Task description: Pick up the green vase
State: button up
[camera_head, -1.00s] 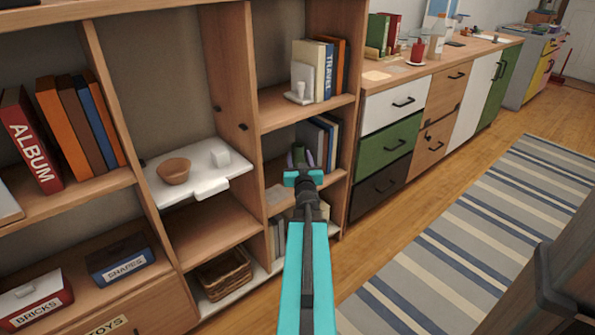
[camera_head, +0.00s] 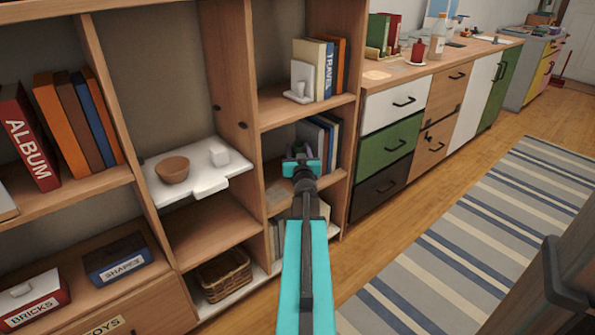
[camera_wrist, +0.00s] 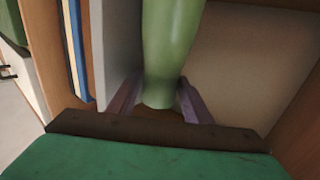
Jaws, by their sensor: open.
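The green vase (camera_wrist: 170,45) fills the upper middle of the wrist view, its narrower lower end between my two purple fingers. My gripper (camera_wrist: 158,98) is open, with one finger on each side of the vase. I cannot tell whether either finger touches it. In the head view my gripper (camera_head: 301,163) reaches into the right-hand shelf compartment and mostly hides the vase there.
Upright books (camera_head: 322,138) stand to the right in the same compartment, and to the left of the vase in the wrist view. The shelf board (camera_head: 335,179) lies below my gripper. Above, another shelf holds books and a white bookend (camera_head: 300,82).

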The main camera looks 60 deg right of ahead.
grip_shut()
dwell(0.3)
jog(key=shift+r, duration=0.15)
